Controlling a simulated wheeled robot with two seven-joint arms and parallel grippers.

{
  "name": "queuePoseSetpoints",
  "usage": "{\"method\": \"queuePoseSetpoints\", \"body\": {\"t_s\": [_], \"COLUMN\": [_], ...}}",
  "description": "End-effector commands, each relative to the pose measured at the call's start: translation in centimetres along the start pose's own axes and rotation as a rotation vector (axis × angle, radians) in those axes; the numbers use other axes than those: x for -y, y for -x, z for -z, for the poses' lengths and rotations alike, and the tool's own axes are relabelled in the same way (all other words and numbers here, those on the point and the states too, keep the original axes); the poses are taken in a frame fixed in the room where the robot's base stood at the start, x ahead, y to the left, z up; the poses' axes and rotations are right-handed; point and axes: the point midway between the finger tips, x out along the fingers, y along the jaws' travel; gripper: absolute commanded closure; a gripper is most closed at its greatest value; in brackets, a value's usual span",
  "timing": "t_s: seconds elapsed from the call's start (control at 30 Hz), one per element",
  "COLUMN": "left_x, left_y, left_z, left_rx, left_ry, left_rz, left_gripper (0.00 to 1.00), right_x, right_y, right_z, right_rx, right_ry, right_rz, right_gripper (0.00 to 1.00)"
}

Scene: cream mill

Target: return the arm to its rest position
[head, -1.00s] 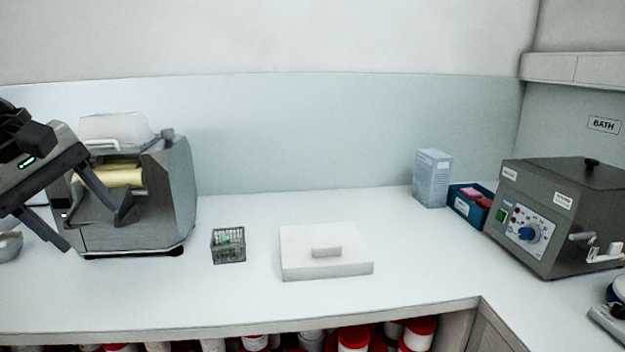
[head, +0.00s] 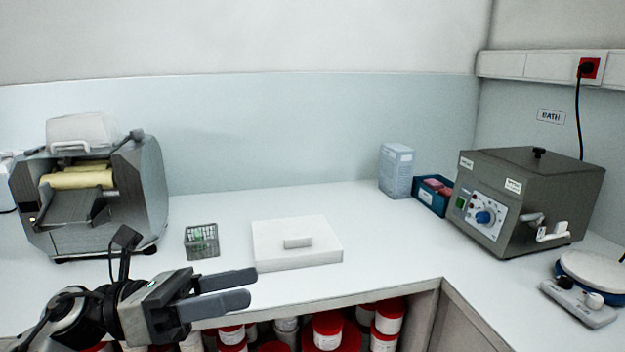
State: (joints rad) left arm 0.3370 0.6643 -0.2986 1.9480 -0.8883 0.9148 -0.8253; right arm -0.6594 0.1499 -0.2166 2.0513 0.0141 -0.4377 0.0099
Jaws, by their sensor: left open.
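My left gripper (head: 254,289) is at the lower left of the head view, in front of the counter's front edge. Its two dark fingers point right and stand apart, with nothing between them. My left arm comes in from the bottom left corner. The grey roller mill (head: 145,190) with yellowish rollers stands on the counter behind the gripper, clear of it. My right gripper is not in view.
On the white counter (head: 370,245) stand a small wire basket (head: 202,242), a white lidded block (head: 297,255), a pale carton (head: 396,170), a blue box (head: 432,195), a grey bath (head: 530,195) and a balance (head: 580,315). Red-lidded tubs (head: 327,331) sit below.

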Motion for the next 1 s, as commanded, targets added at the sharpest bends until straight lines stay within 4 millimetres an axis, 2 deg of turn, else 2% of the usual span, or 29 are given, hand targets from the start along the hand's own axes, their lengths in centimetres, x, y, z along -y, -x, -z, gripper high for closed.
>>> {"method": "queuePoseSetpoints", "body": {"t_s": [0.03, 0.1, 0.17, 0.23, 0.33, 0.4, 0.5, 0.6, 0.7, 0.77, 0.8, 1.0], "left_x": [-0.8, -2.6, -4.6, -6.6, -7.6, -7.2, -5.6, -3.6, -2.0, -1.4, -1.2, -1.1], "left_y": [-0.1, 0.9, 2.5, 4.8, 7.8, 9.4, 10.9, 11.7, 12.0, 12.1, 12.1, 12.1], "left_z": [1.0, 2.3, 4.7, 8.9, 15.8, 20.7, 26.8, 31.3, 34.0, 34.8, 35.1, 35.4], "left_rx": [0.179, 0.421, 0.626, 0.864, 1.146, 1.319, 1.531, 1.691, 1.793, 1.826, -1.817, -1.81], "left_ry": [0.25, 0.592, 0.897, 1.248, 1.651, 1.882, 2.144, 2.323, 2.43, 2.463, -2.446, -2.435], "left_rz": [-0.037, -0.103, -0.168, -0.253, -0.365, -0.441, -0.535, -0.614, -0.663, -0.681, 0.679, 0.68], "left_gripper": [0.43, 0.43, 0.43, 0.43, 0.43, 0.43, 0.43, 0.43, 0.43, 0.43, 0.43, 0.43], "right_x": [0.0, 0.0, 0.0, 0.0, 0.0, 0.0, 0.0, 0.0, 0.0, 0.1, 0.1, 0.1], "right_y": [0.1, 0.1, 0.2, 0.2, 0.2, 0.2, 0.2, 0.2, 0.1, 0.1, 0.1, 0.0], "right_z": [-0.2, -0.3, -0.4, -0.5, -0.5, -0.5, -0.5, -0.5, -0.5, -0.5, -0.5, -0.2], "right_rx": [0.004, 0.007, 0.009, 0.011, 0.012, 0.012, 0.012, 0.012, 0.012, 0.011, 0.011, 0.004], "right_ry": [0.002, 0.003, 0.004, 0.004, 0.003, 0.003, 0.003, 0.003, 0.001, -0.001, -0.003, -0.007], "right_rz": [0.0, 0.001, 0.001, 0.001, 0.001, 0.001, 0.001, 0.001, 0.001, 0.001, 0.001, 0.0], "right_gripper": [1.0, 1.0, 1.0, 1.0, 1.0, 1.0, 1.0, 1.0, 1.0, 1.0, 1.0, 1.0]}}
